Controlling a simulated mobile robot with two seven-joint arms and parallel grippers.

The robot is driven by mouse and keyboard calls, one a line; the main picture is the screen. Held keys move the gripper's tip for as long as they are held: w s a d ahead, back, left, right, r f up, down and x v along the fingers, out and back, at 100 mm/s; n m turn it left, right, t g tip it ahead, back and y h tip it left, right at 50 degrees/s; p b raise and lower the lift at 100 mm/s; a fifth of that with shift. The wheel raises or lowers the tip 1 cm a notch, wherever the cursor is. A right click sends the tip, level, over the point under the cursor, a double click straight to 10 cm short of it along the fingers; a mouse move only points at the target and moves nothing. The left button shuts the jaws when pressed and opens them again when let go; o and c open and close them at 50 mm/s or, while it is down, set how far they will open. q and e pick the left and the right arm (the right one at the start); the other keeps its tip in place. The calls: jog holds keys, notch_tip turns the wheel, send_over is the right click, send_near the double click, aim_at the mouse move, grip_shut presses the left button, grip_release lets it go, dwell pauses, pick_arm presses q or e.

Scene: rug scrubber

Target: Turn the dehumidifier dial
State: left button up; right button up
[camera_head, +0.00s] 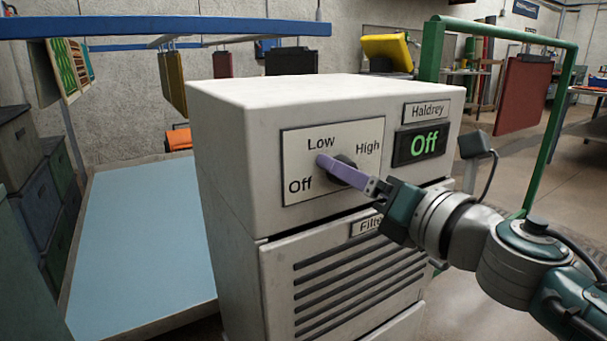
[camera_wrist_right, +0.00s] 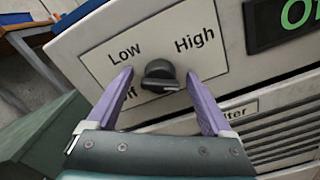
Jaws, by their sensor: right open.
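The dehumidifier (camera_head: 315,105) is a pale grey box with a dial panel marked Off, Low and High. Its black dial (camera_wrist_right: 159,72) sits in the middle of the panel; in the head view it shows partly behind a finger (camera_head: 345,162). The display (camera_head: 422,145) reads "Off" in green. My right gripper (camera_head: 332,163) is at the panel with its purple fingers open. In the right wrist view the fingers (camera_wrist_right: 159,78) stand on either side of the dial, with gaps on both sides. My left gripper is not in view.
A Filter label and a slatted grille (camera_head: 345,285) lie below the dial. A green frame (camera_head: 560,110) with a hanging red mat (camera_head: 523,95) stands at the right.

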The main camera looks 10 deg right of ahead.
grip_shut()
dwell(0.5)
